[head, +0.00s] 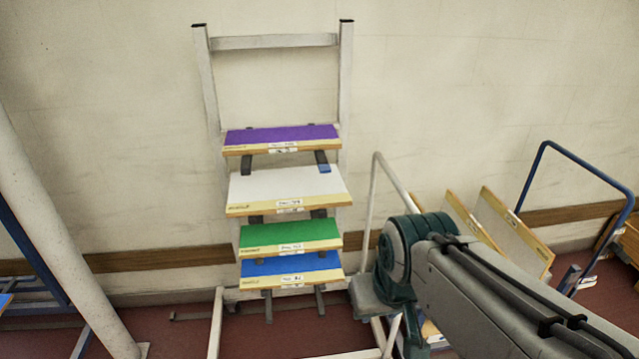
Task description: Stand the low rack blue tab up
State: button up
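A tall grey rack (208,90) stands against the wall with boards stacked on its arms: purple (285,134), white (285,185), green (290,236) and blue (290,265). A small blue tab (324,169) shows at the back right edge of the white board, by a dark rack arm. It looks flat, but it is too small to be sure. I cannot tell whether this is the tab the task names. My arm's teal and grey links fill the lower right. My gripper is not in view.
A pale frame with a tall post (369,215) stands between the rack and my arm. At right are leaning boards (515,232) and a blue tubular handle (590,165). A thick pale pole (50,215) is at left. Red floor (170,338) shows in front.

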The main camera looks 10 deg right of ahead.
aim_at(323, 169)
jog(key=u, duration=0.15)
jog(key=i, duration=1.05)
jog(key=z, duration=0.7)
